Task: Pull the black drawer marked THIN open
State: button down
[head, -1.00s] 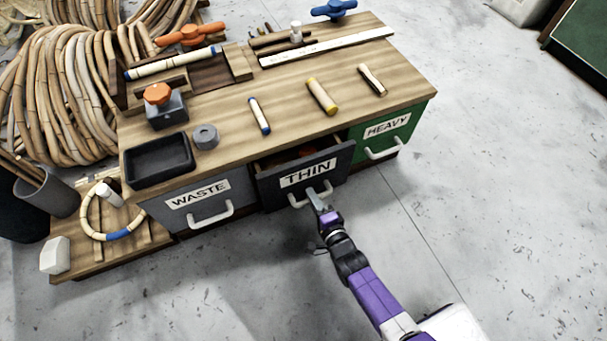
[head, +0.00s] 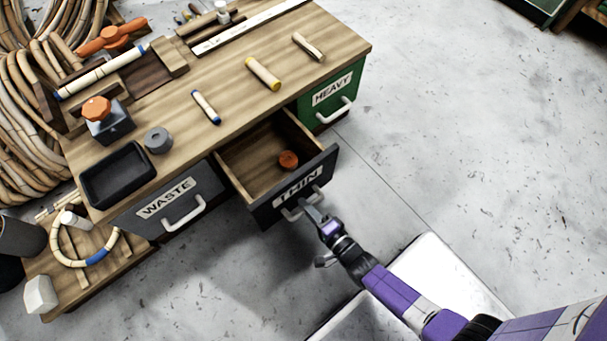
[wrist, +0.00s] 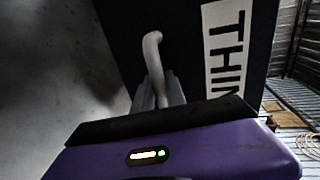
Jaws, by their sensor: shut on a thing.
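The black drawer marked THIN (head: 265,211) stands well out of the bench in the head view, and its wooden inside shows. A small round orange-brown piece (head: 288,160) lies inside it. My gripper (head: 312,208) is at the front of the drawer, shut on its pale handle (head: 293,213). In the wrist view the handle (wrist: 152,50) rises from between my gripper's fingers (wrist: 160,95), with the drawer's black front (wrist: 180,35) and THIN label (wrist: 226,50) behind it. The fingertips are partly hidden by the wrist body.
The grey WASTE drawer (head: 150,219) and green HEAVY drawer (head: 318,108) are shut on either side. Clear concrete floor (head: 440,130) lies to the right.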

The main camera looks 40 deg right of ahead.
jog(key=shift+d, duration=0.1)
jog(key=c, duration=1.4)
grip_release()
jog(key=shift+s, duration=0.1)
jog(key=p+v, duration=0.2)
jog(key=v, duration=0.5)
jog(key=shift+s, duration=0.35)
